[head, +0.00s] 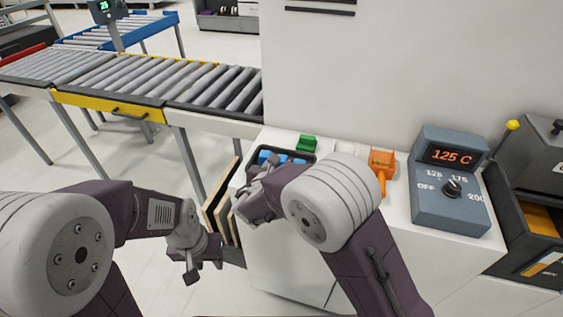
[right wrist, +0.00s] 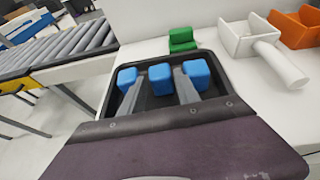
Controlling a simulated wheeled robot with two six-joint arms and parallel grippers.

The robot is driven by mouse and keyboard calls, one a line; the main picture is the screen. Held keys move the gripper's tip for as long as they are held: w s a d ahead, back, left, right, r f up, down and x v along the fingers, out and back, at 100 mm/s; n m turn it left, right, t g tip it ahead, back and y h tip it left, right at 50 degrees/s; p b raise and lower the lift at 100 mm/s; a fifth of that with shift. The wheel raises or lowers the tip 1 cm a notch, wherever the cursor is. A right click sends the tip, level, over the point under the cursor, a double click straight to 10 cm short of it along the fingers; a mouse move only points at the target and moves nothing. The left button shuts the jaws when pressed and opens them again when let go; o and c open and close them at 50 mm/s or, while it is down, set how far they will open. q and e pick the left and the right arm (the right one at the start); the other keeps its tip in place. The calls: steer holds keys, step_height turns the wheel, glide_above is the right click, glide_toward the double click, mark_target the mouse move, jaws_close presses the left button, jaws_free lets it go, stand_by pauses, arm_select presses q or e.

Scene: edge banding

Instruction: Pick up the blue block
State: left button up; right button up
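Three blue blocks stand in a row in a black tray (right wrist: 231,84): a left block (right wrist: 127,78), a middle block (right wrist: 160,79) and a right block (right wrist: 197,74). In the head view the tray (head: 311,156) is partly hidden behind my right arm, with some blue showing. My right gripper (right wrist: 158,88) is over the tray, its fingers apart and pointing at the gaps on either side of the middle block. I cannot tell whether they touch it. My left gripper (head: 192,262) hangs left of the white counter, away from the blocks; its finger opening is unclear.
Beyond the tray on the counter (head: 400,245) are a green holder (right wrist: 181,39), a white holder (right wrist: 246,39) and an orange holder (right wrist: 296,29). A control box (head: 450,185) reading 125 C stands at right. Boards (head: 217,196) lean by the counter's left side. A roller conveyor (head: 140,80) lies behind.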

steer(key=shift+w+d+f, duration=0.15)
steer(key=shift+w+f, duration=0.1)
steer(key=shift+w, duration=0.25)
steer(key=shift+s, duration=0.1)
jaws_close()
step_height(320, 180, up, 5)
steer(key=shift+f+p, duration=0.1)
steer(key=shift+p, duration=0.2)
steer(key=w+d+r, duration=0.3)
steer(key=d+r, duration=0.3)
steer(key=d, duration=0.5)
steer(key=shift+d+r+b, duration=0.15)
steer(key=shift+r+b, duration=0.05)
steer(key=shift+b, duration=0.2)
